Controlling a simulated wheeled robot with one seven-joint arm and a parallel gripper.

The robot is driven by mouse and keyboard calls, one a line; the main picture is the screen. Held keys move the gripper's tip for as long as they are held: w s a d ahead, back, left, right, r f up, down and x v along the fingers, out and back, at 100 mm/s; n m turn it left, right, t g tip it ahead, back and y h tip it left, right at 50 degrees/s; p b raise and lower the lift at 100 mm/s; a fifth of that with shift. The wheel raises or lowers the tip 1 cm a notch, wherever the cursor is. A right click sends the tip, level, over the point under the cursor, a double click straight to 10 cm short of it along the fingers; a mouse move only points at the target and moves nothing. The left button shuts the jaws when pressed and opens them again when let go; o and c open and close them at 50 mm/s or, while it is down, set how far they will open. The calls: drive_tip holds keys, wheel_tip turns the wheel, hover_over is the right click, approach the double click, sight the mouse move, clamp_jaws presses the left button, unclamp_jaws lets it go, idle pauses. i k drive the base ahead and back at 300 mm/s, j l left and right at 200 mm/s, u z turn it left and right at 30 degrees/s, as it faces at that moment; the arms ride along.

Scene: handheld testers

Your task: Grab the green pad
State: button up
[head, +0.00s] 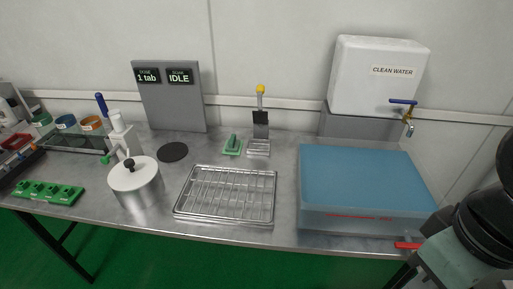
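A small green pad (232,147) with an upright green grip on top lies on the metal table (285,180), at the back middle. It stands just left of a small metal stand with a yellow-topped post. My arm shows at the right edge, far to the right of the pad. My gripper's fingers are not in view.
A wire rack tray (227,215) lies in front of the pad. A large blue-filled tank (360,223) and a white clean water container (376,78) stand at right. A lidded pot (140,192), black disc (173,152), grey display panel (170,100) and green holder (47,192) are left.

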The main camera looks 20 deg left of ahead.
sight(233, 144)
drive_tip(key=j+z, duration=0.1)
drive_tip(key=j, duration=0.5)
drive_tip(key=j+z, duration=0.1)
drive_tip(key=j, duration=0.45)
drive_tip(key=k+j+z, duration=0.1)
drive_tip(key=j, duration=0.5)
drive_tip(key=j+z, duration=0.1)
drive_tip(key=j, duration=0.45)
drive_tip(key=k+j+z, duration=0.1)
drive_tip(key=j, duration=0.45)
drive_tip(key=k+j+z, duration=0.1)
drive_tip(key=j, duration=0.5)
drive_tip(key=k+j+z, duration=0.1)
drive_tip(key=j, duration=0.45)
drive_tip(key=k+j+z, duration=0.1)
drive_tip(key=k+j, duration=0.15)
drive_tip(key=j, duration=0.25)
